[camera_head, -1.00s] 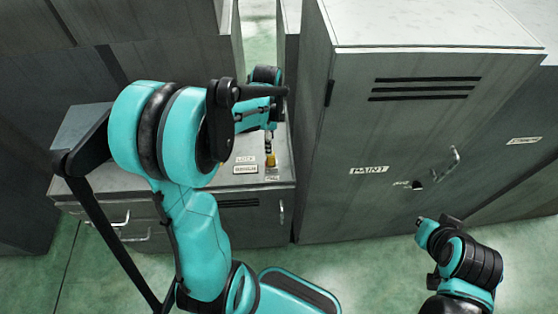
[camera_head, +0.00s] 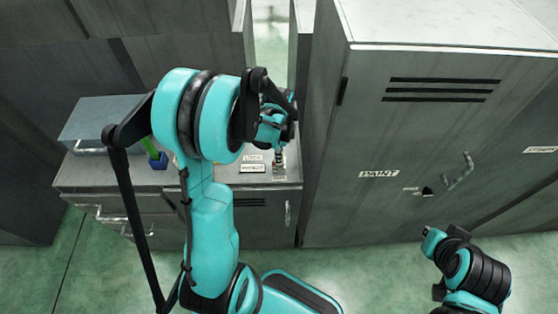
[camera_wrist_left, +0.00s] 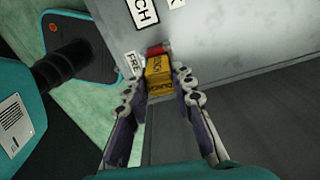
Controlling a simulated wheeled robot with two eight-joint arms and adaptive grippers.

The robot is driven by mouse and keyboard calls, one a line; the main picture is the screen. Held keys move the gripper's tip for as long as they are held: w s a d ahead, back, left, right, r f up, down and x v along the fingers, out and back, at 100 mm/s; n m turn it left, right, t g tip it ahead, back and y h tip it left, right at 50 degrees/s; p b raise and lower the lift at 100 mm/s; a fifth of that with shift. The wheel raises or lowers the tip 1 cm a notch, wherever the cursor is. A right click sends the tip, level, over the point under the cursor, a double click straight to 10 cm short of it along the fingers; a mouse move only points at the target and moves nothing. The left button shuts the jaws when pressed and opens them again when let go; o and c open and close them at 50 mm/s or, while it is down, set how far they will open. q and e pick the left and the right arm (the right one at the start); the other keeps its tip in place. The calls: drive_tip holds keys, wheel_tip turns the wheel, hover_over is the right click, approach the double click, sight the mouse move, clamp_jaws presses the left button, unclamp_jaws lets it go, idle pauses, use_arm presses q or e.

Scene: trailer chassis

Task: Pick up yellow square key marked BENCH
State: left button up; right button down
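The yellow block-shaped key (camera_wrist_left: 159,78), with dark lettering, lies between the fingers of my left gripper (camera_wrist_left: 158,82) in the left wrist view. The fingers flank its two sides closely; I cannot tell whether both press on it. A red piece (camera_wrist_left: 155,49) shows just beyond the key. In the head view my left gripper (camera_head: 279,157) points down at the right end of the low cabinet top, and the key is hidden there. My right arm is at the lower right, but its fingers do not show.
The low cabinet (camera_head: 225,200) carries white labels (camera_head: 253,168) beside the gripper. A blue object (camera_head: 158,161) with a green part stands farther left on it. A tall cabinet marked PAINT (camera_head: 400,130) rises close on the right. Green floor lies open in front.

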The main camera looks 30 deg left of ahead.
use_arm(q)
clamp_jaws()
